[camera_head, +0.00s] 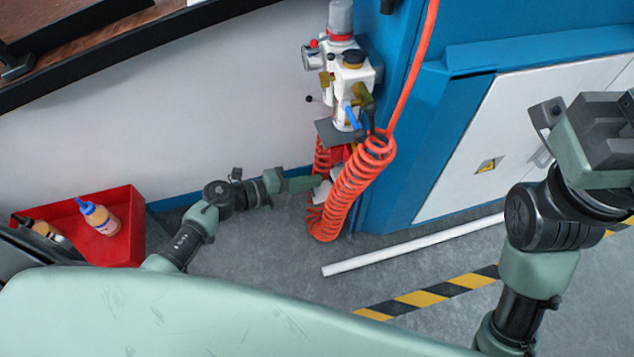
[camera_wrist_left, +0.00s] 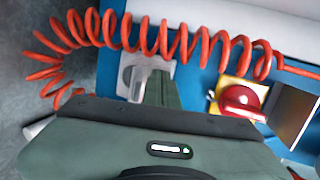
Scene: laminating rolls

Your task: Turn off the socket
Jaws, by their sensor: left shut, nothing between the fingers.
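A light grey box (camera_wrist_left: 131,78) that looks like the socket is on the blue machine panel in the left wrist view, partly hidden behind my left fingers. In the head view a pale part shows at the fingertips (camera_head: 322,190), mostly behind the orange coil. My left gripper (camera_head: 314,183) is shut and empty, its tips at or just in front of the box; in the left wrist view its fingers (camera_wrist_left: 161,88) overlap it. I cannot tell whether they touch. The switch position is hidden. My right gripper (camera_head: 600,130) is raised at the right; its jaws are unclear.
An orange coiled hose (camera_head: 357,190) hangs close beside my left gripper. A red rotary knob (camera_wrist_left: 240,100) on a yellow plate is right of the box. An air regulator (camera_head: 350,75) is above. A red bin (camera_head: 130,235) with bottles stands left. A white tube (camera_head: 410,245) lies on the floor.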

